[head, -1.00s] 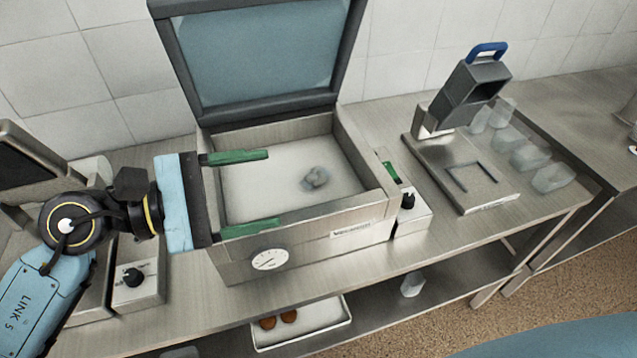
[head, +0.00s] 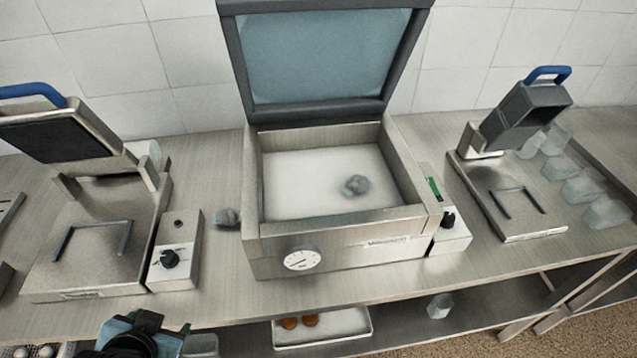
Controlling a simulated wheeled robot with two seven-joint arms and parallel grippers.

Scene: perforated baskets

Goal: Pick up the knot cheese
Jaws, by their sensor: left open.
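A small grey-white lump that looks like the knot cheese (head: 356,185) lies on the white floor of the steel chamber machine (head: 350,243), right of the middle. The machine's dark-framed lid (head: 325,110) stands open behind it. My left gripper (head: 178,335) is at the bottom left edge, low in front of the table and well away from the lump. It is partly cut off; a green fingertip shows, and it is open with nothing seen in it. My right gripper is not in view.
A press with a blue handle stands at left (head: 95,235) and another at right (head: 510,195). Clear containers (head: 580,190) stand at far right. A lower shelf holds a white tray (head: 345,335).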

